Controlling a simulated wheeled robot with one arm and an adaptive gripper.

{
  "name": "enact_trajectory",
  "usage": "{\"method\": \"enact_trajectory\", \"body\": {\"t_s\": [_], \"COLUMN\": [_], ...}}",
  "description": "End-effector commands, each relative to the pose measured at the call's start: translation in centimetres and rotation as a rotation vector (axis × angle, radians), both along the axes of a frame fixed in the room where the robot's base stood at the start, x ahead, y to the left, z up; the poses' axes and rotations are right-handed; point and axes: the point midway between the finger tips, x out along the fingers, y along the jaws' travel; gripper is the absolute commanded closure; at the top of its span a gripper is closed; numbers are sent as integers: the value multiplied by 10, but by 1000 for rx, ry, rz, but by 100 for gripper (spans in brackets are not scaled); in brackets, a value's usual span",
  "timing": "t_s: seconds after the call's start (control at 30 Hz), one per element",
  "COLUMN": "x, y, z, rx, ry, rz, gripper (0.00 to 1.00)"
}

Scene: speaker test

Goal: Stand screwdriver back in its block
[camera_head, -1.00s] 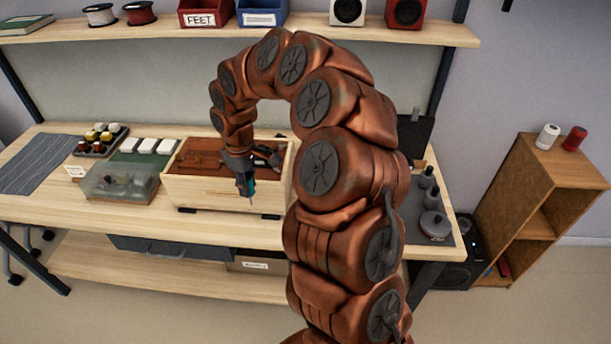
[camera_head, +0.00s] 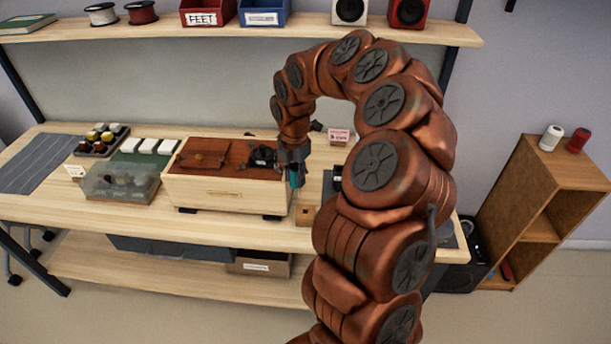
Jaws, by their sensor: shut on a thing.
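My gripper (camera_head: 294,168) is shut on the screwdriver (camera_head: 295,178), whose teal-and-dark handle shows between the fingers. The screwdriver points downward, just right of the wooden box's right end. A small wooden block (camera_head: 305,215) stands on the bench just below and slightly right of it, near the front edge. The screwdriver's shaft is too small to make out, so I cannot tell whether its tip touches the block or is inside it.
The open wooden speaker box (camera_head: 225,194) with dark parts on it stands close to the left of my gripper. A clear-lidded case (camera_head: 120,182) lies further left. A small pink-and-white card (camera_head: 339,136) stands behind. My arm hides much of the bench's right side.

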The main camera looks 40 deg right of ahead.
Motion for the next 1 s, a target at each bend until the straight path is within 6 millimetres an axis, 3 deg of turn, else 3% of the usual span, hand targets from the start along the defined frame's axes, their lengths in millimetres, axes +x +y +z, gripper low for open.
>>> {"method": "enact_trajectory", "body": {"t_s": [0.33,0.67,1.0], "x": [-13,-14,-14], "y": [-22,-23,-23], "z": [-1,-11,-37], "rx": [0,0,0], "ry": [0,0,2], "rz": [259,279,278], "gripper": [100,100,100]}}
